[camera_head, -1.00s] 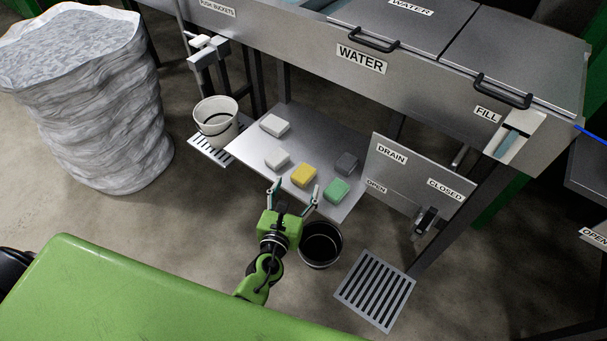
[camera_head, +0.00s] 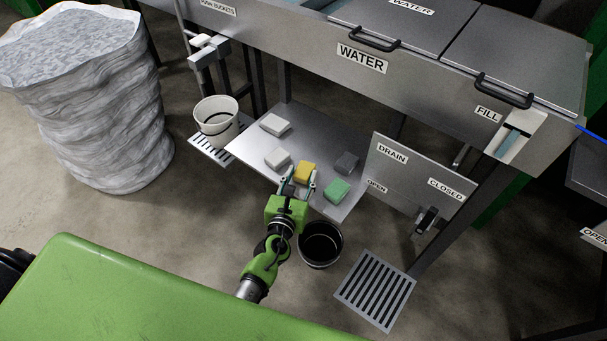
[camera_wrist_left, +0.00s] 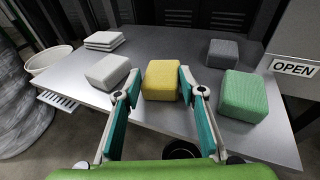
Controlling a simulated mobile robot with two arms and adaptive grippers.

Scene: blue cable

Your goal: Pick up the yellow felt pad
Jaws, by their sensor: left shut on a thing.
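The yellow felt pad (camera_head: 304,171) lies on the metal shelf (camera_head: 330,140); it also shows in the left wrist view (camera_wrist_left: 160,80). My left gripper (camera_head: 299,179) has its two fingers on either side of the pad's near part and is shut on it. In the left wrist view the fingertips (camera_wrist_left: 157,88) flank the pad left and right. The pad still looks to be at shelf level; I cannot see any gap under it. My right gripper is not in view.
A green pad (camera_head: 338,190) sits close on the right, a grey pad (camera_head: 347,163) behind it. White pads (camera_head: 277,158) (camera_head: 275,124) lie on the left. A black bucket (camera_head: 321,244) stands below the shelf's front edge. The drain panel (camera_head: 415,172) bounds the right.

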